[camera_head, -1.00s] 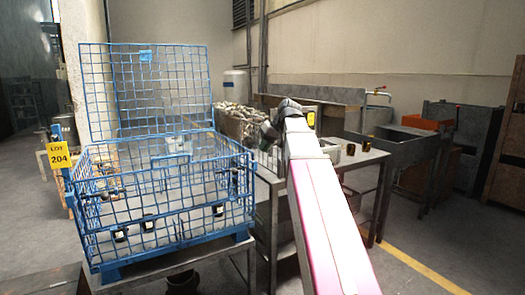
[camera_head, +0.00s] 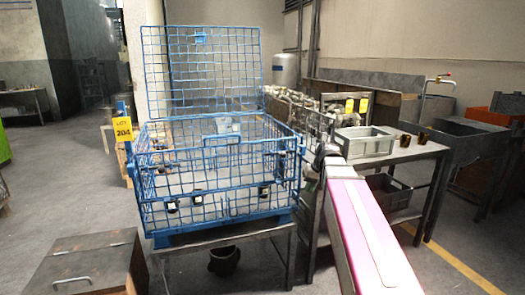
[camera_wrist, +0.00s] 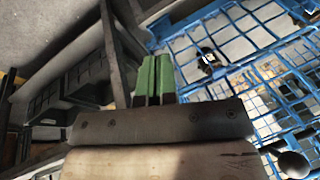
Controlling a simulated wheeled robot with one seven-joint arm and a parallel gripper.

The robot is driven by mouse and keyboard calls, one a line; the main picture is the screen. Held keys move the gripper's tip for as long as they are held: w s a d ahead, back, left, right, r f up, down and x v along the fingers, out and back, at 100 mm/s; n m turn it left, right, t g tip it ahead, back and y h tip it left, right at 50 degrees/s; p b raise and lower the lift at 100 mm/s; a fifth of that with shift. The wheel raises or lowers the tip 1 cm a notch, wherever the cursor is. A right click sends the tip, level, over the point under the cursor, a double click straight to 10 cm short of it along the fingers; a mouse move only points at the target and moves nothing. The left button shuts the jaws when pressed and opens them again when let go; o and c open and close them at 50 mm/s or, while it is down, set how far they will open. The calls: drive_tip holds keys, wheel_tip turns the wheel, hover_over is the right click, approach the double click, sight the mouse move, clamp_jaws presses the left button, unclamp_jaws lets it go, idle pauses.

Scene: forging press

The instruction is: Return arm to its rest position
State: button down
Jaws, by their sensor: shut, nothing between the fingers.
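My arm (camera_head: 365,225), pink and white, reaches from the lower right of the head view up to its dark joint (camera_head: 326,158), beside the right side of the blue wire crate. My gripper (camera_wrist: 153,80) shows in the wrist view as two green fingers lying side by side, shut and empty. It cannot be made out in the head view. In the wrist view the blue wire mesh (camera_wrist: 215,90) of the crate lies to the right of the fingers, and the dark table legs and floor lie to the left.
The blue wire crate (camera_head: 160,239) with its raised lid (camera_head: 200,70) stands on a metal table. A grey tray (camera_head: 364,142) and small dark cups (camera_head: 413,139) stand on the bench (camera_head: 425,152) at right. The floor (camera_head: 60,190) at left is clear.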

drive_tip(key=s+f+g+h, duration=0.1)
drive_tip(key=s+f, duration=0.6)
drive_tip(key=f, duration=0.5)
drive_tip(key=s+f+g+h, duration=0.1)
drive_tip(key=s+f+h, duration=0.1)
drive_tip(key=s+f, duration=0.5)
wheel_tip(320, 180, down, 5)
drive_tip(key=shift+a+r+m, duration=0.1)
drive_tip(key=shift+a+m, duration=0.1)
drive_tip(key=shift+m, duration=0.1)
